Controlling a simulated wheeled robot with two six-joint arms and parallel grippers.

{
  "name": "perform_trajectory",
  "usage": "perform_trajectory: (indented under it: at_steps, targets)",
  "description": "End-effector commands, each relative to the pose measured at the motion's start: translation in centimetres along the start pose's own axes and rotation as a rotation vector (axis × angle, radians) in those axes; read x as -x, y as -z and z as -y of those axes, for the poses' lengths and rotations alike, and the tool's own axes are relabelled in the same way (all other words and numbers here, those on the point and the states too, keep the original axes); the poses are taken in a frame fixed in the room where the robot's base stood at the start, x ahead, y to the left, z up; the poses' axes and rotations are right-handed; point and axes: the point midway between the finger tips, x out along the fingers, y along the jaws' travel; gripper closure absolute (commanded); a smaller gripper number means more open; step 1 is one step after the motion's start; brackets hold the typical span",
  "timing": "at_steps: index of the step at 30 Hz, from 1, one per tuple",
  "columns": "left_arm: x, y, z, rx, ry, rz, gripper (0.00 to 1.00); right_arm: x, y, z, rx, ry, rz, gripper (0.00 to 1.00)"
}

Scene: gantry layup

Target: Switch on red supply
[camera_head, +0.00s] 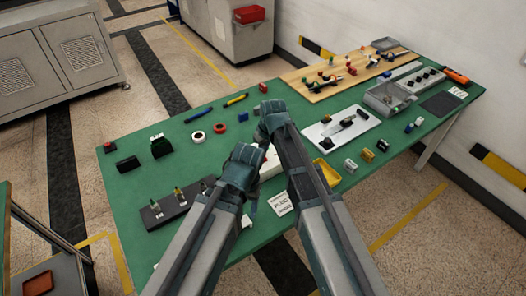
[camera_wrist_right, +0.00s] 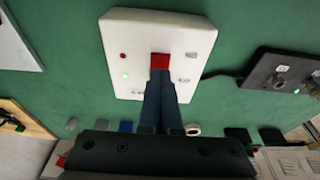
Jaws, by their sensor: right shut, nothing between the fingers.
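A white supply box (camera_wrist_right: 130,35) lies on the green table in the right wrist view. It carries a red switch (camera_wrist_right: 159,61), a small red dot (camera_wrist_right: 123,56) and a bright green light (camera_wrist_right: 125,76). My right gripper (camera_wrist_right: 158,78) is shut and empty, its fingertips at the near edge of the red switch; I cannot tell whether they touch it. In the head view the white box (camera_head: 271,167) shows only partly between my arms. My left gripper (camera_head: 243,168) is close beside the box's left side; its fingers are hidden.
A dark box (camera_wrist_right: 275,72) with a green light is joined to the white box by a black cable. A dark block with bottles (camera_head: 178,208) stands at the left. A yellow tray (camera_head: 326,172) and a white plate (camera_head: 341,128) lie right of my arms.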

Motion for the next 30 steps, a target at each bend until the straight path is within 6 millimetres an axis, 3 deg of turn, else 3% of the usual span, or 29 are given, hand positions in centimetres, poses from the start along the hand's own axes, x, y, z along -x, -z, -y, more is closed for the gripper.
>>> perform_trajectory:
  at_steps: [11, 24, 30]
  targets:
    - [4.4, -0.3, 0.4, 0.000, 0.000, 0.000, 0.36, 4.4, 0.7, 0.2, -0.002, 0.000, 0.000, 1.00]
    - [10.9, -0.6, 1.0, -0.001, 0.000, 0.000, 0.36, 11.6, -1.3, 0.2, -0.003, 0.000, 0.000, 1.00]
    - [12.4, -0.7, 1.2, -0.002, 0.000, 0.000, 0.36, 13.3, -1.8, 0.2, -0.003, 0.000, 0.000, 1.00]
